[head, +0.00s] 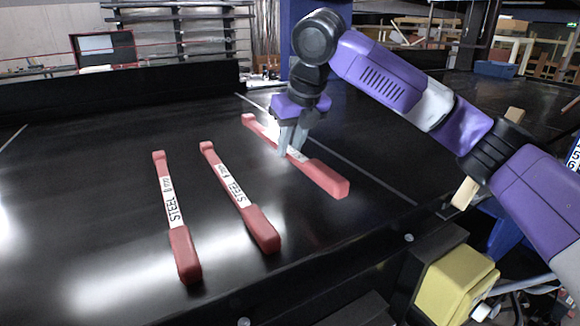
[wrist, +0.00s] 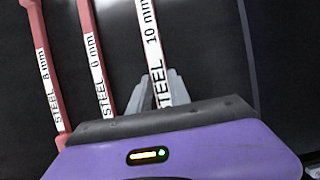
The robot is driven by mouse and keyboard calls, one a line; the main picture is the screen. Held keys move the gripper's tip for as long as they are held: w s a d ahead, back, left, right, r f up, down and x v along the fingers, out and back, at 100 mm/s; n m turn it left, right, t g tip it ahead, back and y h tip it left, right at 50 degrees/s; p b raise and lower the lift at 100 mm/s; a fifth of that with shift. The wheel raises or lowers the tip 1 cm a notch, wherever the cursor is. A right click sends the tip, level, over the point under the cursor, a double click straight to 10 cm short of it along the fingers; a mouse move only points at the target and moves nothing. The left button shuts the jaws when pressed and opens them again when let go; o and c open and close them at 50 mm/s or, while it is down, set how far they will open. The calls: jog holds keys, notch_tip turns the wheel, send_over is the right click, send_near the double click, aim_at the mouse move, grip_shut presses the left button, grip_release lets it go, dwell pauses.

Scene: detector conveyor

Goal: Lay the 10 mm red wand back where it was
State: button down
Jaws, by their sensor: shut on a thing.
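My gripper (head: 291,150) is shut on the 10 mm red wand (head: 325,178), across its white label near the middle. In the wrist view the wand's label (wrist: 152,40) reads STEEL 10 mm and runs between my two fingers. The wand lies slantwise over the black belt, its thick handle end toward the near right. I cannot tell whether it touches the belt or is held slightly above it. To its left lie two similar red wands: the 6 mm wand (head: 262,228) in the middle and the 8 mm wand (head: 185,254) at the left.
The black conveyor belt (head: 90,200) has free room left of the wands and behind them. A thin pale line (head: 375,178) runs along the belt to the right of the held wand. A yellow box (head: 455,285) stands off the belt's near right edge.

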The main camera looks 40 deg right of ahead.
aim_at(288, 179)
jog(key=shift+f+p, duration=0.35)
jog(key=shift+f, duration=2.75)
jog(key=shift+f, duration=0.1)
jog(key=c, duration=1.2)
grip_release()
jog(key=b+v, duration=0.1)
jog(key=v, duration=1)
jog(key=shift+s+a+r+b, duration=0.1)
jog(key=shift+s+r+b, duration=0.05)
jog(key=shift+r+b, duration=0.25)
jog(key=shift+s+r, duration=0.1)
jog(key=shift+r, duration=0.1)
